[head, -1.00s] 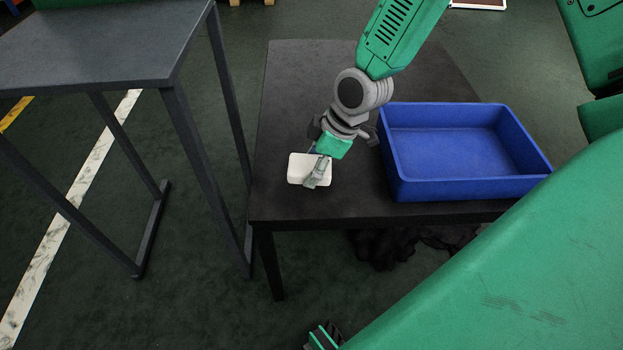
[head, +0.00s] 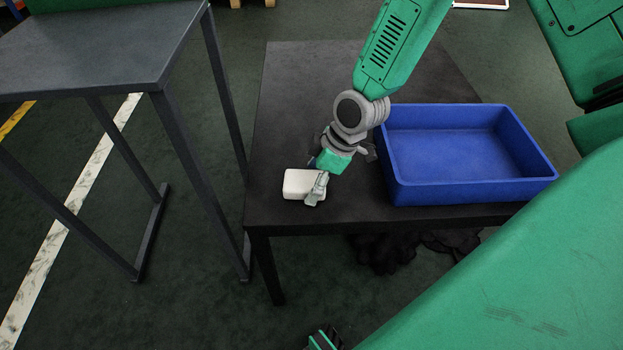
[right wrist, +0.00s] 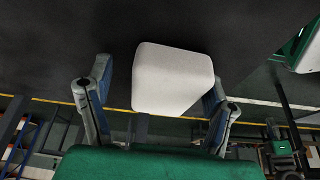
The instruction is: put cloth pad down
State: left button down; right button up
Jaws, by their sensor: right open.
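The cloth pad (head: 298,184) is a white rounded block at the front left part of the black table (head: 290,110). It appears to lie on the tabletop, though its underside is hidden. My right gripper (head: 318,188) is at the pad's right end, coming down from above. In the right wrist view the pad (right wrist: 172,80) shows between the two spread fingers of the right gripper (right wrist: 158,98). There is a clear gap on the left finger's side, and the right finger overlaps the pad's edge in the picture.
A blue open bin (head: 455,196) stands on the table right of the arm and looks empty. A grey metal stand (head: 90,50) is at the left, with a floor gap between it and the table. Dark crumpled material (head: 385,252) lies under the table.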

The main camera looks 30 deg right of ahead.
jog(key=shift+f, duration=0.1)
jog(key=shift+a+b, duration=0.15)
jog(key=shift+b, duration=0.25)
jog(key=p+v, duration=0.1)
jog(key=v, duration=0.1)
jog(key=a+p+v, duration=0.1)
jog(key=v, duration=0.1)
jog(key=p+v, duration=0.1)
jog(key=v, duration=0.2)
jog(key=shift+w+a+r+p, duration=0.25)
jog(key=shift+r+p, duration=0.05)
jog(key=shift+p, duration=0.1)
jog(key=p+v, duration=0.2)
jog(key=v, duration=0.5)
jog(key=shift+d, duration=0.25)
jog(key=shift+s+a+f, duration=0.1)
jog(key=shift+s, duration=0.05)
jog(key=shift+f, duration=0.1)
